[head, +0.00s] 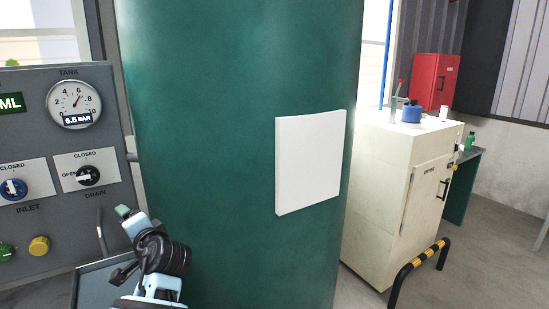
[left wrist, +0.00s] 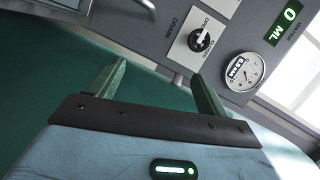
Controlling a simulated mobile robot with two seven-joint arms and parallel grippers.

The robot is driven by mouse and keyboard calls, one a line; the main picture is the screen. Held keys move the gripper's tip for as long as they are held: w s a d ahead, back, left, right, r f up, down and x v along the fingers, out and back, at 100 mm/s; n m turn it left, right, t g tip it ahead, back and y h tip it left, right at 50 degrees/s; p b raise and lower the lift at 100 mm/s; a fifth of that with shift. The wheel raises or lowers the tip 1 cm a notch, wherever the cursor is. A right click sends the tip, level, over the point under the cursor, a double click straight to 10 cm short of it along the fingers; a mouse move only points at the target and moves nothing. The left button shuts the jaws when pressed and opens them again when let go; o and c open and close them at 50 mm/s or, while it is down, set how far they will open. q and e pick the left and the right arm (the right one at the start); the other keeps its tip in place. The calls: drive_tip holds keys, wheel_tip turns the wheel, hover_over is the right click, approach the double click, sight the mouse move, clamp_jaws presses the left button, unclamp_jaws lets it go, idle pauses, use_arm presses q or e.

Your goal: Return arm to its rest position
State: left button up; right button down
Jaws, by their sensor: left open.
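My left arm comes up at the bottom left of the head view, in front of the green tank. Its left gripper (head: 128,218) is small there, with green fingers. In the left wrist view the gripper (left wrist: 157,75) shows two green fingers spread apart with nothing between them. Beyond them are the dark green tank surface (left wrist: 70,85) and the grey control panel (left wrist: 235,30). The fingers appear clear of the drain knob (left wrist: 200,40). My right gripper is in neither view.
The control panel (head: 60,130) has a tank gauge (head: 74,95), a blue inlet knob (head: 14,188) and a black drain knob (head: 88,175). The green tank (head: 220,120) bears a blank white plate (head: 310,162). A cream cabinet (head: 395,190) and striped rail (head: 420,265) stand right.

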use_arm(q)
drive_tip(key=s+d+f+h, duration=0.2)
drive_tip(key=s+f+h, duration=0.15)
drive_tip(key=f, duration=0.65)
drive_tip(key=s+d+f+m+h, duration=0.1)
drive_tip(key=s+d+f+h, duration=0.1)
drive_tip(key=s+f, duration=0.5)
drive_tip(key=s+d+f+h, duration=0.2)
drive_tip(key=s+f+h, duration=0.1)
drive_tip(key=f, duration=0.9)
drive_tip(key=s+d+f+n+h, duration=0.1)
drive_tip(key=s+d+f, duration=0.1)
drive_tip(key=s, duration=0.7)
drive_tip(key=s+d+f+n+g+h, duration=0.1)
drive_tip(key=s+d+f+n+h, duration=0.1)
drive_tip(key=s+f, duration=0.3)
drive_tip(key=s+d+f+n+g+h, duration=0.1)
drive_tip(key=s+d+f+n+h, duration=0.1)
drive_tip(key=s, duration=1)
drive_tip(key=shift+s+d+f, duration=0.25)
drive_tip(key=shift+s+f, duration=0.15)
drive_tip(key=shift+f, duration=0.45)
